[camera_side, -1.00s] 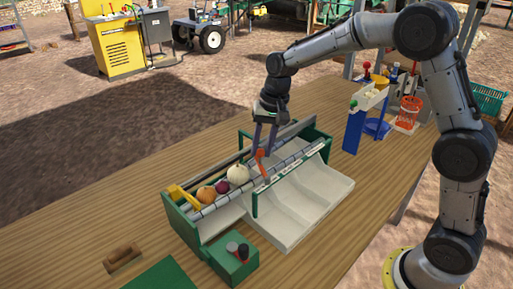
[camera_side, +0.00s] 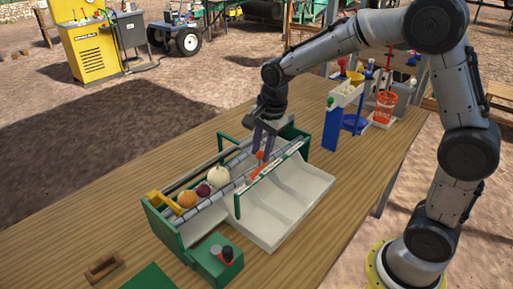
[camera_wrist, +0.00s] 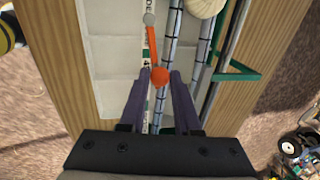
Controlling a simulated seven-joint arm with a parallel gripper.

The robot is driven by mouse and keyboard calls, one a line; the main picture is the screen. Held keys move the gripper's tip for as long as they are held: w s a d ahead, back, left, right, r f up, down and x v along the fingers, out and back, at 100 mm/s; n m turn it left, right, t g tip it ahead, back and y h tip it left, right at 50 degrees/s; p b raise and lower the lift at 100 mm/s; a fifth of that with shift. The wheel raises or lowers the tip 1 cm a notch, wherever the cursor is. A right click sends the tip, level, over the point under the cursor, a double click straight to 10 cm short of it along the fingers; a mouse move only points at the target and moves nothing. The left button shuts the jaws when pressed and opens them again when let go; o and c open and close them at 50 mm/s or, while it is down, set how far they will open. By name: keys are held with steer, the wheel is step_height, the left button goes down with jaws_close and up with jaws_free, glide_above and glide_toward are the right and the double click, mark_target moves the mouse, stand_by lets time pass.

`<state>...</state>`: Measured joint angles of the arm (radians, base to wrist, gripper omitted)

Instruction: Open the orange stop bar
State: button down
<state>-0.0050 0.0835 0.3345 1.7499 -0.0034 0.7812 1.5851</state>
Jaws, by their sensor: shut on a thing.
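The orange stop bar (camera_side: 256,170) sits at the upper part of the conveyor, beside the roller lane and near the white chute.
A white onion (camera_side: 219,176), a purple onion (camera_side: 203,189) and an orange onion (camera_side: 187,200) rest on the rollers. A yellow piece (camera_side: 166,206) is at the lower end. The white chute (camera_side: 285,205) is empty. A green control box (camera_side: 215,265) stands in front.

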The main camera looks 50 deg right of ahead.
steer(key=shift+s+r+m, duration=0.1)
steer(key=shift+s+m, duration=0.35)
steer(key=shift+m, duration=0.65)
steer(key=shift+s, duration=0.1)
steer(key=c, duration=0.6)
jaws_free()
steer(key=shift+c, duration=0.2)
step_height(320, 180, up, 14)
steer(key=s, duration=0.2)
steer(key=shift+s+a+f, duration=0.25)
steer(key=shift+s, duration=0.1)
